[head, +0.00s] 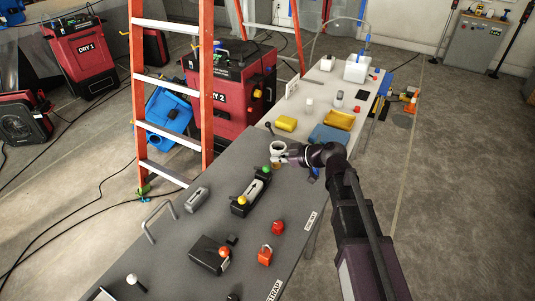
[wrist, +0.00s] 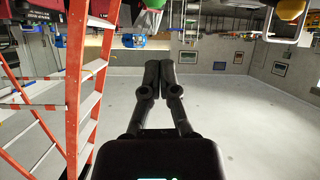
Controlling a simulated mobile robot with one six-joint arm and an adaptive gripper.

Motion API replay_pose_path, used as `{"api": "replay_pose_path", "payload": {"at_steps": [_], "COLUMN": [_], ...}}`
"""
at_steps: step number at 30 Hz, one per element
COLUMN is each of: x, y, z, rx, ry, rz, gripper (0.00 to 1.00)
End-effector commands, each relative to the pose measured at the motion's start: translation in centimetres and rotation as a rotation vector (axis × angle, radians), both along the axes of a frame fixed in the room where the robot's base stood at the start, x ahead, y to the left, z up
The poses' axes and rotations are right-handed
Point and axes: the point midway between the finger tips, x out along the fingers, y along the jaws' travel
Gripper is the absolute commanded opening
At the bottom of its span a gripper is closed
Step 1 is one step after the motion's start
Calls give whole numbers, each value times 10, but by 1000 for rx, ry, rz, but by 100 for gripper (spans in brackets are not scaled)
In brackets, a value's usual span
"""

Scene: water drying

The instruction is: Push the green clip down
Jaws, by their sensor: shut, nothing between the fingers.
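A green rounded piece (head: 266,169), the likely green clip, sits at the far end of a black fixture (head: 252,195) with an arrow plate. A yellow ball (head: 242,200) is at its near end. My gripper (head: 284,160) is above the grey table, just beyond and right of the green piece, its fingers small and partly unclear there. In the wrist view my gripper (wrist: 160,72) is shut and empty. A green piece (wrist: 152,4) is cut off at the top edge, apart from the fingertips. I cannot tell whether the fixture is latched.
A white cup-like ring (head: 278,147) is beside my gripper. An orange ladder (head: 207,95) stands left of the table.

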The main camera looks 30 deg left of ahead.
Motion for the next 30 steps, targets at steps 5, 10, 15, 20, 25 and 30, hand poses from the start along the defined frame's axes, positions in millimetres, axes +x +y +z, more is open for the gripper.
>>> {"api": "replay_pose_path", "payload": {"at_steps": [5,10,15,20,25,30], "x": [2,4,4,5,5,5], "y": [-23,-33,-35,-35,-35,-38], "z": [7,9,9,9,9,9], "rx": [0,0,1,0,0,-4], "ry": [1,0,0,0,0,4], "rz": [-3,-3,-3,-3,-4,-8], "gripper": [0,0,0,0,0,0]}}
